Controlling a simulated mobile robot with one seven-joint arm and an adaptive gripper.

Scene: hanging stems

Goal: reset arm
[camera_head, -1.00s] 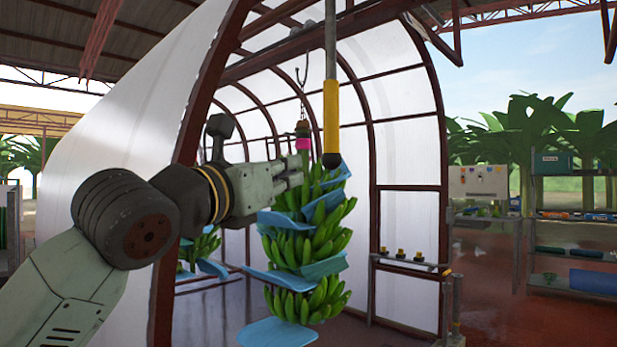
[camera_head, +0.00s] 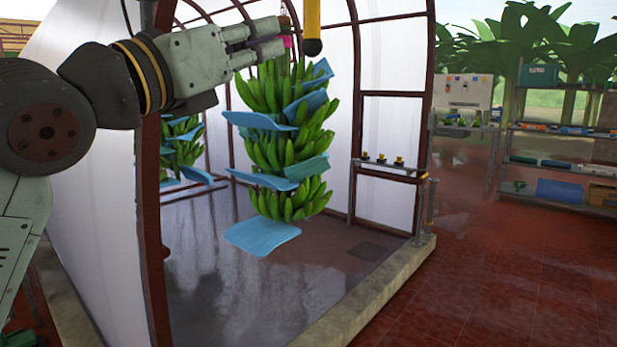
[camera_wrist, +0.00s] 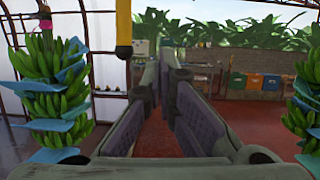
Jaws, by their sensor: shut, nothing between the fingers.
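My gripper (camera_head: 280,38) is at the upper left middle of the head view, shut and empty. Its fingers overlap the pink tag in the picture, at the top of a hanging green banana bunch (camera_head: 268,152). Whether they touch the bunch cannot be told there. In the wrist view the gripper's fingers (camera_wrist: 166,62) point forward with nothing held. A banana bunch (camera_wrist: 45,90) with blue sheets hangs to their left, apart from them. Another bunch (camera_wrist: 302,105) shows at the right edge.
A yellow vertical rod (camera_head: 312,25) hangs just right of my gripper; it also shows in the wrist view (camera_wrist: 124,25). A dark red frame post (camera_head: 150,220) stands to the left. Shelves (camera_head: 560,165) stand far right. The red floor (camera_head: 470,270) at right is clear.

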